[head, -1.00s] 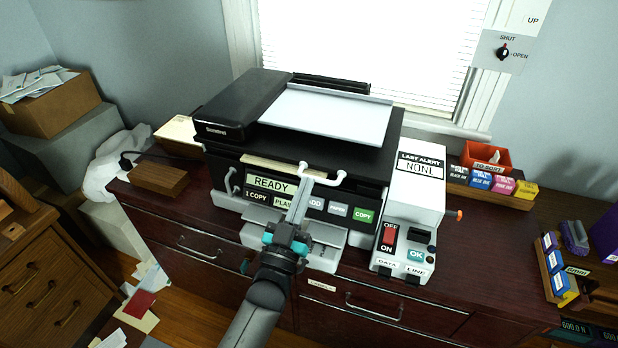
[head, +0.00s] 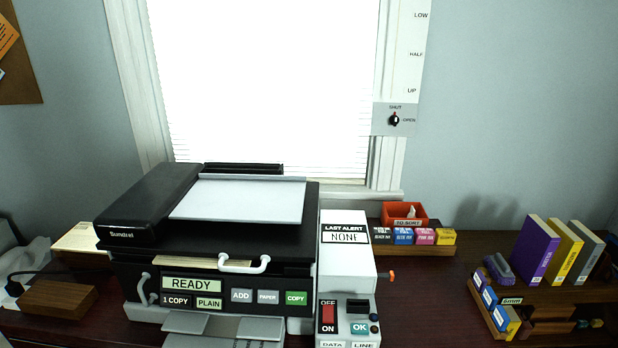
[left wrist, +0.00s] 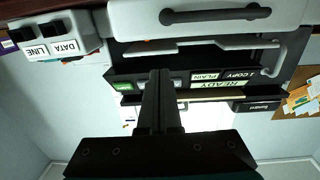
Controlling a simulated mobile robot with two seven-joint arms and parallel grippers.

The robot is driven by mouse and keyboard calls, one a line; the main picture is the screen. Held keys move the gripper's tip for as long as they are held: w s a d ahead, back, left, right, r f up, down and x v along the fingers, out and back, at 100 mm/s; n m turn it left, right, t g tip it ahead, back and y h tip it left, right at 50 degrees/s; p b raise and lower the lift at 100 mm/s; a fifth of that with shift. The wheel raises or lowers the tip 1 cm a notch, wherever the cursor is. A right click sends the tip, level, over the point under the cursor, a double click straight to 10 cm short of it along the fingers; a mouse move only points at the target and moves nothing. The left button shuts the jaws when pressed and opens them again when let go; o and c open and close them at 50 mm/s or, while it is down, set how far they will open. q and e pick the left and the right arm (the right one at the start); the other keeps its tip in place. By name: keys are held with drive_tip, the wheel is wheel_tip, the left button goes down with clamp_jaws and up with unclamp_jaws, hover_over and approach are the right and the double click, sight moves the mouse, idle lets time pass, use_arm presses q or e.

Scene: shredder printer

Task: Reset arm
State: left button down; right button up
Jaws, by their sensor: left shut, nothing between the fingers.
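My left gripper (left wrist: 158,75) shows in the left wrist view with its two fingers together and nothing between them. It points toward the front of the printer, which appears upside down there. Its distance from the printer is hard to tell. The printer (head: 207,250) stands on the dark wooden cabinet in the head view, with its panel showing READY, 1 COPY and PLAIN. Its panel also shows in the left wrist view (left wrist: 200,80). Neither gripper is in the head view.
A white control box (head: 346,250) reading LAST ALERT NONE stands right of the printer, with a red switch (head: 328,311). Ink boxes (head: 412,236), an orange bin (head: 404,213) and upright books (head: 560,250) are further right. A wooden block (head: 58,299) lies at left.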

use_arm(q)
drive_tip(key=s+f+g+b, duration=0.1)
drive_tip(key=s+f+g, duration=0.25)
drive_tip(key=f, duration=0.55)
drive_tip(key=s+f+g+b, duration=0.15)
drive_tip(key=s+f, duration=0.25)
drive_tip(key=f, duration=0.5)
drive_tip(key=s+a+f+g+b, duration=0.2)
drive_tip(key=s+f+g, duration=0.4)
drive_tip(key=s+f, duration=0.4)
drive_tip(key=s+a+f+m+g+y+b, duration=0.1)
drive_tip(key=s+f+g, duration=0.4)
drive_tip(key=s+f, duration=0.5)
drive_tip(key=s+a, duration=0.1)
drive_tip(key=s, duration=0.7)
drive_tip(key=shift+s+a+m+g+b, duration=0.3)
drive_tip(key=shift+s+g+b, duration=0.05)
drive_tip(key=shift+g+b, duration=0.05)
